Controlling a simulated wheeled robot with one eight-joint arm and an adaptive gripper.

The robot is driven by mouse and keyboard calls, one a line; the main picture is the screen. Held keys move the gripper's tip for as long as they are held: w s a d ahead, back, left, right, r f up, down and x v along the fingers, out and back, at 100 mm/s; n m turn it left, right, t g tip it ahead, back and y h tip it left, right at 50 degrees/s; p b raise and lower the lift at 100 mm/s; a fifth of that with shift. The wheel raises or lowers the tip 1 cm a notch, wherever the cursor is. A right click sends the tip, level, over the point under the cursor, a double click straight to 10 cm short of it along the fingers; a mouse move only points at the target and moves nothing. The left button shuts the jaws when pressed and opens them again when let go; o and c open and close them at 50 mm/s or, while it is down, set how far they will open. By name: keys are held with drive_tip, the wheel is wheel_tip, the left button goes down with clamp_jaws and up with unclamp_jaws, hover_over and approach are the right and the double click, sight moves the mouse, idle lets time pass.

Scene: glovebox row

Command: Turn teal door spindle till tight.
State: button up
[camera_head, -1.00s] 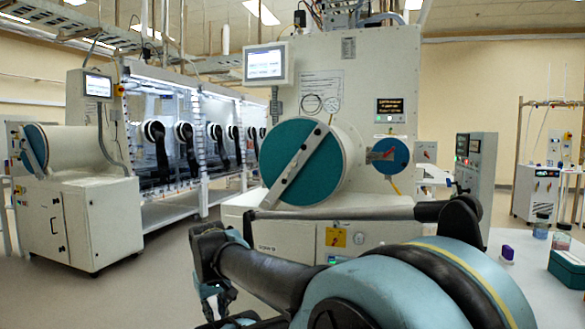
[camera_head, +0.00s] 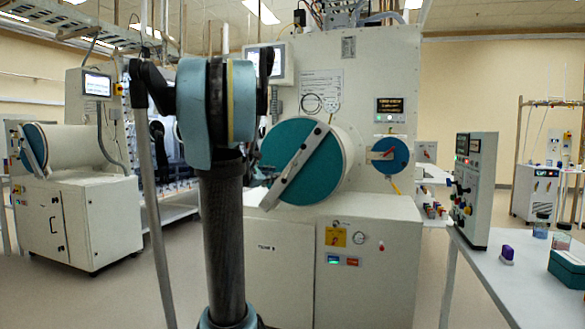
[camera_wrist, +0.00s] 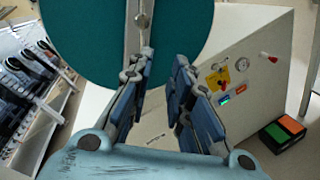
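The large round teal door (camera_head: 318,178) closes the wide white cylinder on the middle cabinet. A grey bar (camera_head: 292,170) crosses it diagonally, with a round knob at its middle. In the wrist view the teal door (camera_wrist: 85,35) fills the upper left, and the bar with a round metal knob (camera_wrist: 143,20) runs down towards my fingers. My gripper (camera_wrist: 164,62) is open and empty, its blue finger pads apart. The bar's lower part passes behind the left finger; contact cannot be told. In the head view my arm mostly hides the gripper, partly seen at the door's left edge.
A smaller blue-teal door (camera_head: 390,156) with a red handle is right of the large one. A control box (camera_head: 474,190) stands on the right table (camera_head: 540,270). Another glovebox cabinet (camera_head: 75,220) is at left. Floor shows between it and my arm.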

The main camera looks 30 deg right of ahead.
wheel_tip(320, 180, up, 2)
drive_tip(key=w+d+n, duration=0.2)
drive_tip(key=t, duration=0.1)
approach(294, 164)
drive_tip(key=shift+h, duration=0.4)
drive_tip(key=x, duration=1)
drive_tip(key=shift+w+f, duration=0.3)
drive_tip(key=shift+w, duration=0.15)
drive_tip(key=shift+d, duration=0.1)
clamp_jaws()
